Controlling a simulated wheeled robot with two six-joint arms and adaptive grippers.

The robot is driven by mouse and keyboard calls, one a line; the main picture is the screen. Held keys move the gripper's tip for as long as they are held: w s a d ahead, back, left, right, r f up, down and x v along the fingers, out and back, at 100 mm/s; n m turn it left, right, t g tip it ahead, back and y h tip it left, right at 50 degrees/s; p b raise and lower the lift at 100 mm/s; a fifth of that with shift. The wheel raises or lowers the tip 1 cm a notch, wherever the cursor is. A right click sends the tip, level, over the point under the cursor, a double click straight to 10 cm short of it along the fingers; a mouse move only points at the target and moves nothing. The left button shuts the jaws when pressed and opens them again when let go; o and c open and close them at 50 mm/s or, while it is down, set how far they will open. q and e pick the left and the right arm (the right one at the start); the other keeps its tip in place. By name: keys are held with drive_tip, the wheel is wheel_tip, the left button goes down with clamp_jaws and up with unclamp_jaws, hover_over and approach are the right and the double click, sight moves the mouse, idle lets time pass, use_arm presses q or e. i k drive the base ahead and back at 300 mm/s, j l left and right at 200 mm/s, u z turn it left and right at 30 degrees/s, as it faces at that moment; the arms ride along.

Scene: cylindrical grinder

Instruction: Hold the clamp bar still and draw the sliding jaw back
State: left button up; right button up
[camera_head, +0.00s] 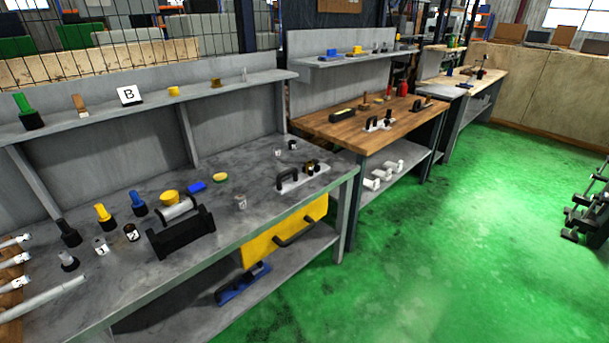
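I cannot clearly make out a clamp bar with a sliding jaw. A long blue tool (243,284) lies on the lower shelf of the near bench; it may be a bar clamp, but its parts are too small to tell. Neither of my grippers is in view.
The near grey bench (270,215) holds a black cradle (182,236), a white-based fixture with a black handle (303,178), and several small bottles and tools. A wooden-topped bench (345,131) stands beyond. Green floor (450,230) at right is mostly clear.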

sight(317, 169)
drive_tip(key=i+l+u, duration=0.15)
drive_tip(key=u, duration=0.2)
drive_tip(key=i+l+u, duration=0.2)
drive_tip(key=u, duration=0.2)
drive_tip(key=i+l+u, duration=0.1)
drive_tip(key=l+u, duration=0.25)
drive_tip(key=i+l, duration=0.15)
drive_tip(key=l, duration=0.25)
drive_tip(key=i+l+u, duration=0.1)
drive_tip(key=l, duration=0.25)
drive_tip(key=i+l, duration=0.15)
drive_tip(key=l, duration=0.25)
drive_tip(key=i+l+u, duration=0.1)
drive_tip(key=l, duration=0.3)
drive_tip(key=i+l, duration=0.15)
drive_tip(key=l, duration=0.25)
drive_tip(key=i+l+u, duration=0.1)
drive_tip(key=l, duration=0.3)
drive_tip(key=i+l, duration=0.1)
drive_tip(key=l, duration=0.3)
drive_tip(key=i+u, duration=0.05)
